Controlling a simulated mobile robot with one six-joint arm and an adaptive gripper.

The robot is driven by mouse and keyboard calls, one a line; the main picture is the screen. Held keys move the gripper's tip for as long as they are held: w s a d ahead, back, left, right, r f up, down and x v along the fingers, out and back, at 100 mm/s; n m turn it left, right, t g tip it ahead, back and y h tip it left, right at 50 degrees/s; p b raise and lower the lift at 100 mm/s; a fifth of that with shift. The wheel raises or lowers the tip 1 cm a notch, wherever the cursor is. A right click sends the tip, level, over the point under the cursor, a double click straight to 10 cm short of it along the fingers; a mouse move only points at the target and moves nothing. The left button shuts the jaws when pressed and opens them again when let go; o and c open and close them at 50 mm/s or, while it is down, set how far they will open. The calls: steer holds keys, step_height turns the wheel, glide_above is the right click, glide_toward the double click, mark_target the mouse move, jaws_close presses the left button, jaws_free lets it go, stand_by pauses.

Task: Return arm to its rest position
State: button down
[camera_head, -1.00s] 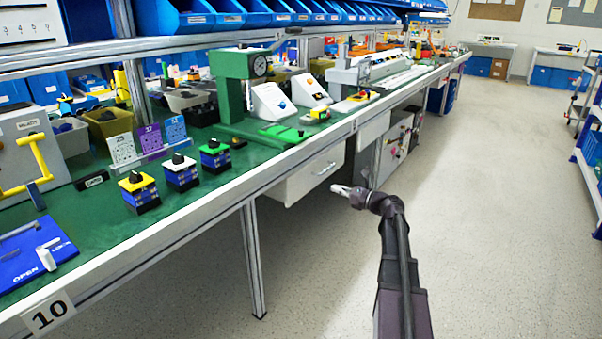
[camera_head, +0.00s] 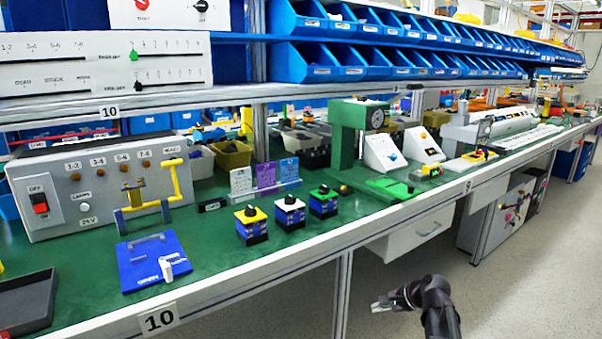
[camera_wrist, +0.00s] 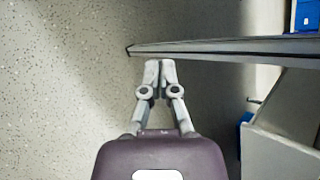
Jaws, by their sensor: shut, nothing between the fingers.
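My gripper (camera_head: 382,304) is low in front of the bench, over the floor, at the lower right of the head view. In the wrist view its two fingers (camera_wrist: 160,66) are together at the tips with nothing between them. The rotary switches stand in a row on the green bench top: one with a yellow top (camera_head: 251,225), one with a white top (camera_head: 290,213) and one with a green top (camera_head: 323,201). Each has a black knob. My gripper is apart from all of them.
The bench's front edge (camera_head: 240,281) and a table leg (camera_head: 342,295) are left of my gripper. A white drawer (camera_head: 418,233) hangs under the bench beyond it. The grey floor (camera_head: 510,290) is clear to the right. In the wrist view a metal bar (camera_wrist: 225,48) crosses ahead of the fingertips.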

steer(key=s+a+f+n+g+h+p, duration=0.1)
steer(key=s+a+f+n+g+h, duration=0.2)
steer(key=s+n, duration=0.4)
steer(key=s+a+f+n+g+h+p, duration=0.1)
steer(key=s+a+n+g+h, duration=0.1)
steer(key=s+n+h, duration=0.45)
step_height(320, 180, up, 38)
steer(key=y+p, duration=0.1)
steer(key=p, duration=3.6)
steer(key=shift+s+y+p, duration=0.3)
steer(key=shift+s+y, duration=0.05)
steer(key=shift+s, duration=0.05)
